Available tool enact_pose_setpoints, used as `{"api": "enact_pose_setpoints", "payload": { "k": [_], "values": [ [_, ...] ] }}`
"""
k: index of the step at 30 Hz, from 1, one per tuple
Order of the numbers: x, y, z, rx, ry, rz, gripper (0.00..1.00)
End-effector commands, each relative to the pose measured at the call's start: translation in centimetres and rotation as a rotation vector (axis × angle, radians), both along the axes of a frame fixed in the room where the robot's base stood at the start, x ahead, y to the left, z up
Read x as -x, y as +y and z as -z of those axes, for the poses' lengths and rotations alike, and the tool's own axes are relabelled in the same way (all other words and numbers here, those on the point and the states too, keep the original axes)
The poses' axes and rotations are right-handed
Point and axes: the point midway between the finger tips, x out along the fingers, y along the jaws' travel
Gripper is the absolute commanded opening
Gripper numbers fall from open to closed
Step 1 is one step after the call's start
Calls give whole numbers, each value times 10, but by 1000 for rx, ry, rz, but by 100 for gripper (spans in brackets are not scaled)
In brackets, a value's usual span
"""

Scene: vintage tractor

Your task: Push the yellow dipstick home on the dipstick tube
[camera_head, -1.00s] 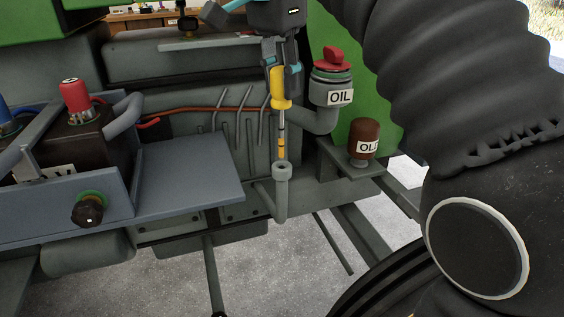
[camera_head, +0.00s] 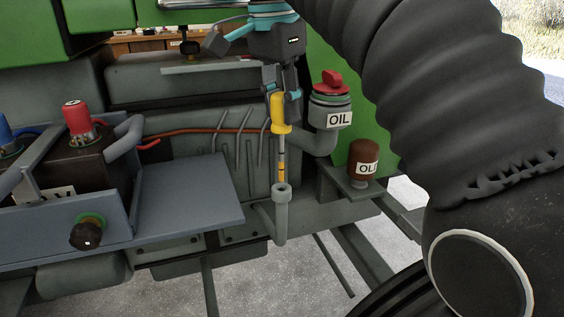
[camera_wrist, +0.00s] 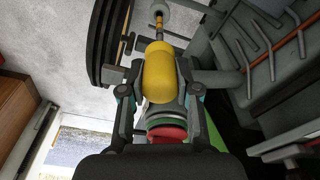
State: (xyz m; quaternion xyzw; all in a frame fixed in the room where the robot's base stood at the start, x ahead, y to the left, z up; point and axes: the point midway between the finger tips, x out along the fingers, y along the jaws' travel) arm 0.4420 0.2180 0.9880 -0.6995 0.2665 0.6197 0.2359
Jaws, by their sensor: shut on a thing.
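My gripper (camera_head: 282,93) is shut on the yellow handle of the dipstick (camera_head: 281,115), which hangs roughly upright below the fingers. Its thin metal rod carries a yellow band near the lower end. The grey dipstick tube (camera_head: 281,210) stands directly below with its collar mouth upward. The rod's lower end is at the tube's mouth; I cannot tell whether the tip is inside. Much of the rod shows above the collar. In the wrist view the handle (camera_wrist: 159,75) sits between the fingers, and the rod lines up with the tube collar (camera_wrist: 157,8).
The OIL filler with its red cap (camera_head: 332,82) stands close right of my gripper. A brown jar (camera_head: 363,156) sits on a bracket at right. A blue-grey battery tray (camera_head: 195,200) lies at left. Thin bent pipes (camera_head: 240,145) run behind the dipstick.

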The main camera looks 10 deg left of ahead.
Motion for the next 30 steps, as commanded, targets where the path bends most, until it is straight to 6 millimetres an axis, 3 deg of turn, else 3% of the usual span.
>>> {"api": "enact_pose_setpoints", "payload": {
  "k": [30],
  "values": [
    [0, 0, 13, 0, 0, 0, 0]
  ]
}}
